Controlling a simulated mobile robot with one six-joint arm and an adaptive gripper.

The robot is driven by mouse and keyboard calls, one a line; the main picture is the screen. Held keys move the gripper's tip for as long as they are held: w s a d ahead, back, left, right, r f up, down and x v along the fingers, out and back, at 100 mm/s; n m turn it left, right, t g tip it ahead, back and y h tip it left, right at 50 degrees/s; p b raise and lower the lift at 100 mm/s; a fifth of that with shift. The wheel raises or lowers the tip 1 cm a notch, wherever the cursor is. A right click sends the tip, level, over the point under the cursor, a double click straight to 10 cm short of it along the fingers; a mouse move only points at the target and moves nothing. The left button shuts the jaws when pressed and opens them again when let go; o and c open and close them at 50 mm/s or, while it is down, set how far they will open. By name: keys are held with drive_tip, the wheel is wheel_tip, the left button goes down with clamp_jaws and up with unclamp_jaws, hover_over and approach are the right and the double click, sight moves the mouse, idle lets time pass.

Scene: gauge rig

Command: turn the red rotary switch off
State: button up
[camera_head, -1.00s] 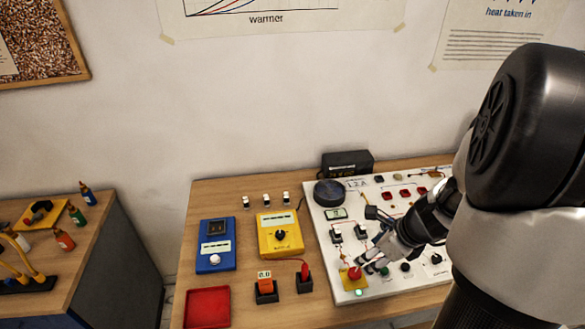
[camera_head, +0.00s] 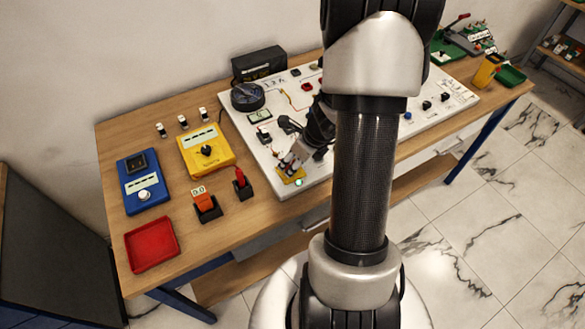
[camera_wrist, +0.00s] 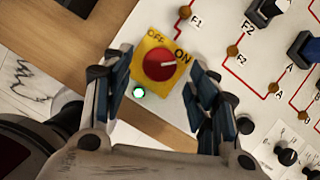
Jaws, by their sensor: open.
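The red rotary switch (camera_wrist: 159,64) sits on a yellow plate marked OFF and ON, at the corner of the white board. Its pale pointer mark points toward ON. A green lamp (camera_wrist: 139,92) glows just below the plate. My gripper (camera_wrist: 160,88) is open, with one finger on each side of the yellow plate and the knob between and slightly beyond the fingertips. I cannot tell whether a finger touches the knob. In the head view my gripper (camera_head: 290,163) is over the yellow plate (camera_head: 291,179) and hides the red knob.
The white board (camera_head: 262,160) carries other knobs, fuses and red wiring. A yellow meter (camera_head: 206,150), a blue meter (camera_head: 143,180), an orange probe holder (camera_head: 206,206), a red probe (camera_head: 240,182) and a red tray (camera_head: 151,244) stand to the left. My arm covers the board's middle.

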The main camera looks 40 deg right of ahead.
drive_tip(key=shift+b+x, duration=0.35)
drive_tip(key=shift+x, duration=0.8)
drive_tip(key=shift+c, duration=0.5)
drive_tip(key=c, duration=1)
